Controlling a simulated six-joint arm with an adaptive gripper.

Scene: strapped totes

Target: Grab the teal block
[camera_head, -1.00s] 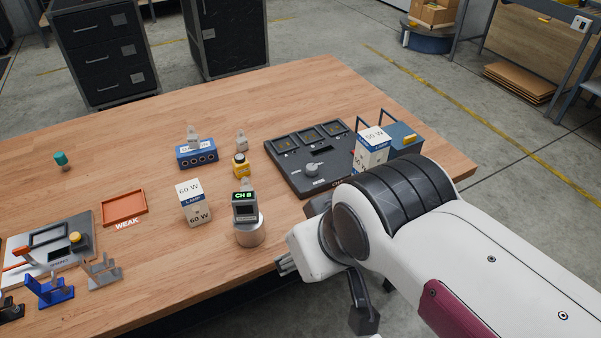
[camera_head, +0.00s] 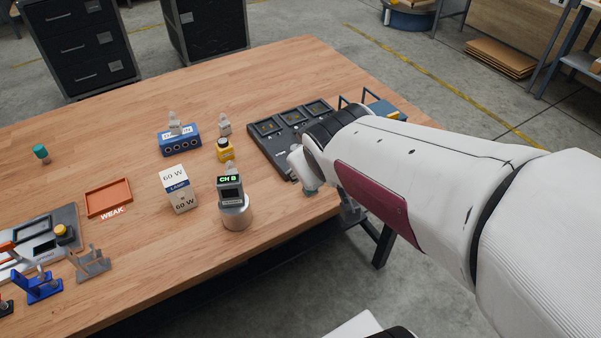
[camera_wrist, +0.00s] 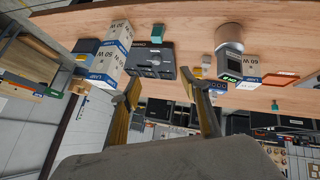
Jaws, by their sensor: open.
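A teal block (camera_wrist: 127,36) shows in the wrist view, on the wooden table beside a white and blue lamp box (camera_wrist: 112,58) and the dark console (camera_wrist: 150,60).
The console (camera_head: 270,140) is partly behind my arm. A metal cylinder carrying a CH B meter (camera_head: 231,190), a lamp box (camera_head: 178,188), a yellow item (camera_head: 225,150) and a blue socket block (camera_head: 180,142) stand nearby. A red tray (camera_head: 108,198) lies left. The table's front edge is close.

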